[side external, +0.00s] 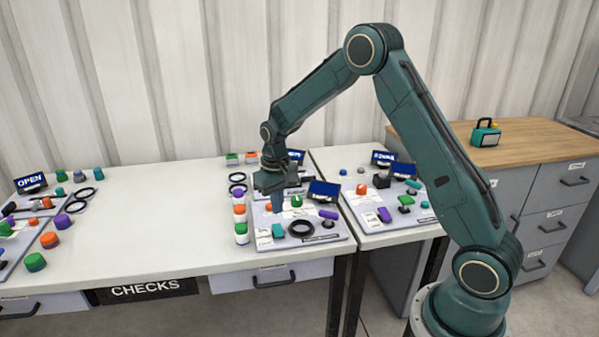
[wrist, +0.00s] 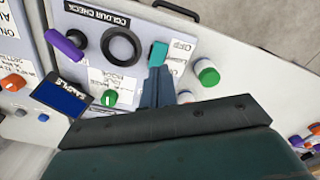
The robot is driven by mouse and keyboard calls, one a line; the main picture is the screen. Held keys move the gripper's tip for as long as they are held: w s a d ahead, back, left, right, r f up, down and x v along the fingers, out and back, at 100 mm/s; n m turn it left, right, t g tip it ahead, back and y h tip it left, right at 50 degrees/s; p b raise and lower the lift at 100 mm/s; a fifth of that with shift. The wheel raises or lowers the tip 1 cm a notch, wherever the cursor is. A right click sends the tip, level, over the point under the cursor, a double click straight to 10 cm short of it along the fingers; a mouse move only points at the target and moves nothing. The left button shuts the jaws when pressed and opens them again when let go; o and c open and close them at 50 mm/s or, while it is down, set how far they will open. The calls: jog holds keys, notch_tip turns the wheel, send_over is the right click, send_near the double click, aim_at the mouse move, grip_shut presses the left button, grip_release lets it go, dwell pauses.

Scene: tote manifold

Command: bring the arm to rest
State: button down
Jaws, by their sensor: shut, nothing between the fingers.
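My gripper (side external: 276,209) points down over the colour check panel (side external: 263,243) on the white table. In the wrist view its fingers (wrist: 158,88) are together with nothing between them. A teal block (side external: 278,230) sits on the panel just in front of the fingertips, and it also shows in the wrist view (wrist: 158,54). I cannot tell how high the tips are above the panel. A black ring (side external: 302,229) and a purple handle (side external: 328,214) lie to the right of the block. A green knob (wrist: 108,98) is beside the fingers in the wrist view.
White jars with coloured tops, one green-topped (side external: 241,233), stand left of the panel. A small blue screen (side external: 324,190) rises at its back. Another panel (side external: 372,222) is to the right, and more parts (side external: 50,240) are far left. The table's middle (side external: 150,220) is clear.

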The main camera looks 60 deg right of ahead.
jog(key=s+a+r+n+t, duration=0.1)
jog(key=s+a+r, duration=0.2)
jog(key=s+r, duration=0.45)
jog(key=s+a+r+t, duration=0.2)
jog(key=s+a+r, duration=0.15)
jog(key=r, duration=0.65)
jog(key=s+a+r+n+t, duration=0.1)
jog(key=s, duration=0.8)
jog(key=s+a+r+n+t, duration=0.1)
jog(key=s+a+r, duration=0.1)
jog(key=s, duration=0.7)
jog(key=shift+s+a+r+t, duration=0.2)
jog(key=shift+s+r+t, duration=0.1)
jog(key=shift+w, duration=0.1)
